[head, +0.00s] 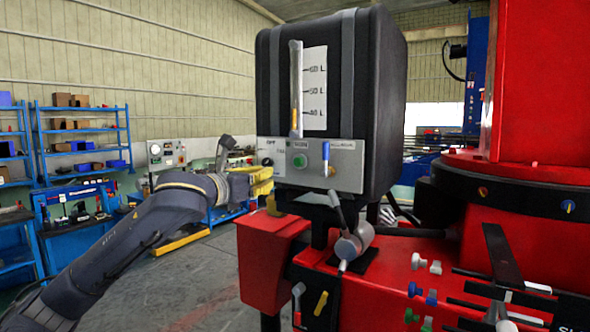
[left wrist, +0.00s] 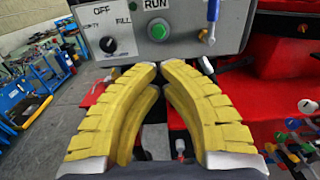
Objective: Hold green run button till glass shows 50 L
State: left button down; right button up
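The green run button (left wrist: 158,30) sits under the RUN label on the grey panel in the left wrist view; it also shows in the head view (head: 299,161). The sight glass (head: 296,75) stands upright on the black tank (head: 375,85). Its yellow column tops out near the 40 L mark, below the 50 L mark (head: 315,91). My left gripper (left wrist: 158,65) has yellow fingers with their tips almost together and nothing between them. The tips are just below the button in the wrist view, and the button face is uncovered. My right gripper is not in view.
A black selector knob (left wrist: 108,44) with OFF and FILL labels is left of the button. A blue-handled valve (left wrist: 212,12) is right of it. A lever (head: 343,225) stands below the tank. Blue shelves (head: 82,150) stand far left. Open floor lies between.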

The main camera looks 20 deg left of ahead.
aim_at(297, 167)
pick_arm(q)
jog(key=shift+w, duration=0.1)
jog(key=x, duration=1.3)
jog(key=shift+w+d, duration=0.1)
jog(key=shift+w, duration=0.3)
